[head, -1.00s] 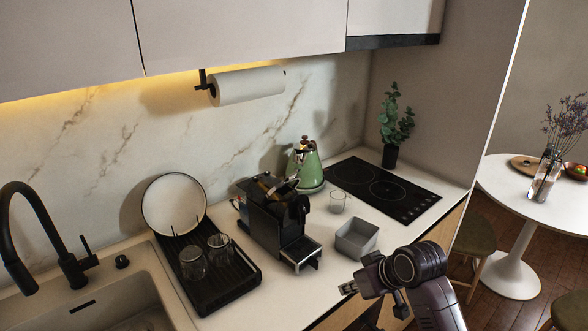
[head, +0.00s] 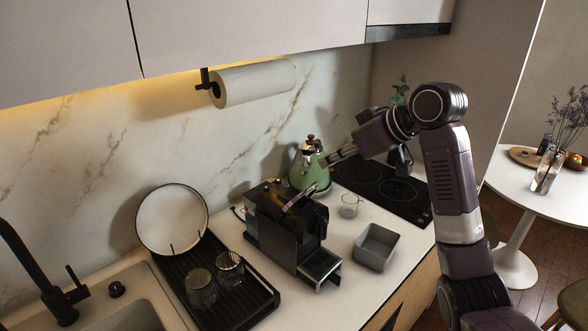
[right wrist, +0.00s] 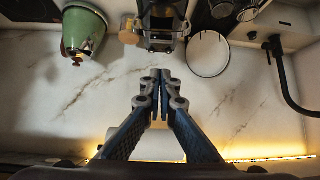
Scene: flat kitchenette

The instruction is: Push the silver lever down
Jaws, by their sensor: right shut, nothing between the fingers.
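The black coffee machine (head: 284,234) stands on the counter, with the silver lever (head: 300,197) slanting upward at its top. My right gripper (head: 328,161) is shut and empty, raised above and to the right of the lever, in front of the green kettle in the picture. Its closed fingertips (right wrist: 160,74) point toward the machine, apart from it. My left gripper is not in view.
The green kettle (head: 310,172) stands behind the machine. A clear glass (head: 349,207) and a grey bin (head: 376,247) are to its right, and a black drying rack (head: 240,300) with glasses and a plate (head: 172,219) is to its left. A paper towel roll (head: 255,82) hangs above.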

